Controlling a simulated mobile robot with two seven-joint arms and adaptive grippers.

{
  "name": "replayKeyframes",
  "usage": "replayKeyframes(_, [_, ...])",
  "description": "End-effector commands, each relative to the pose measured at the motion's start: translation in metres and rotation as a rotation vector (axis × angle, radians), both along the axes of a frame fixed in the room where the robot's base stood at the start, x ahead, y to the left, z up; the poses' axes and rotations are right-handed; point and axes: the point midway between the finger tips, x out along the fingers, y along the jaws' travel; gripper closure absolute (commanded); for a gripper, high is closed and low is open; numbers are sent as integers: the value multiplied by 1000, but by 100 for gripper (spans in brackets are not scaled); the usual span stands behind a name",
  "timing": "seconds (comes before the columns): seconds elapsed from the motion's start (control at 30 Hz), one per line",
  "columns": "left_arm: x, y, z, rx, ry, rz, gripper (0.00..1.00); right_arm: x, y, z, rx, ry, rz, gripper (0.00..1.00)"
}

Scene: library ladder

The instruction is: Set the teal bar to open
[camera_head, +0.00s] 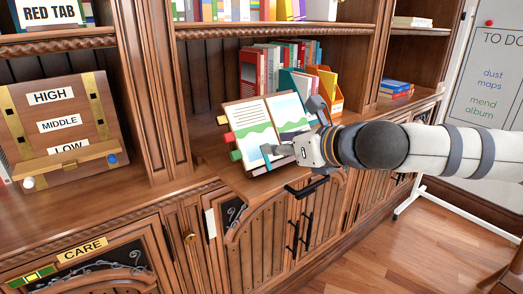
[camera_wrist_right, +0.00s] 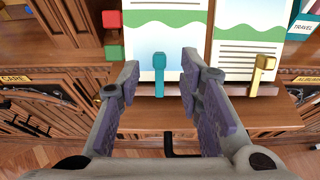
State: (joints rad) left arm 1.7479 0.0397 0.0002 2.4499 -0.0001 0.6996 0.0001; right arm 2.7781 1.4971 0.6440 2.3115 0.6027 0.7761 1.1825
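An open display book (camera_head: 262,128) with green-wave pages stands tilted on a wooden ledge. In the right wrist view, the teal bar (camera_wrist_right: 159,72) hangs upright at the lower edge of the left page, its wider head at the top. My right gripper (camera_wrist_right: 160,85) is open and empty, with one finger to each side of the teal bar in the picture. I cannot tell whether either finger touches it. My left gripper is out of view.
A gold bar (camera_wrist_right: 264,68) hangs on the right page. Red (camera_wrist_right: 112,19) and green (camera_wrist_right: 114,52) tabs stick out at the book's left. A HIGH/MIDDLE/LOW panel (camera_head: 62,125) stands left. Cabinet doors with black handles (camera_head: 307,222) lie below the ledge.

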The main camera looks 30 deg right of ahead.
Motion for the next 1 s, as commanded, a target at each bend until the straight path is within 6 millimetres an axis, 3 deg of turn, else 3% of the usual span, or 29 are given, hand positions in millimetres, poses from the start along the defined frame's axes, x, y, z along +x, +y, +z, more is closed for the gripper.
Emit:
replayKeyframes(0.03, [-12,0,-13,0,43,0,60,12,0,-21,-5,24,-1,67])
replayKeyframes(0.2, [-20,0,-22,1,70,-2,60,33,2,-20,-3,9,0,67])
replayKeyframes(0.5, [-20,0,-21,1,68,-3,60,37,3,-15,-1,-2,2,67])
replayKeyframes(0.53, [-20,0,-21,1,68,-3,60,37,3,-15,-1,-2,2,69])
replayKeyframes(0.67, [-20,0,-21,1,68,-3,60,37,3,-15,-1,-1,2,98])
replayKeyframes(1.0, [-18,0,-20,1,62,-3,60,36,4,-14,-14,-2,10,100])
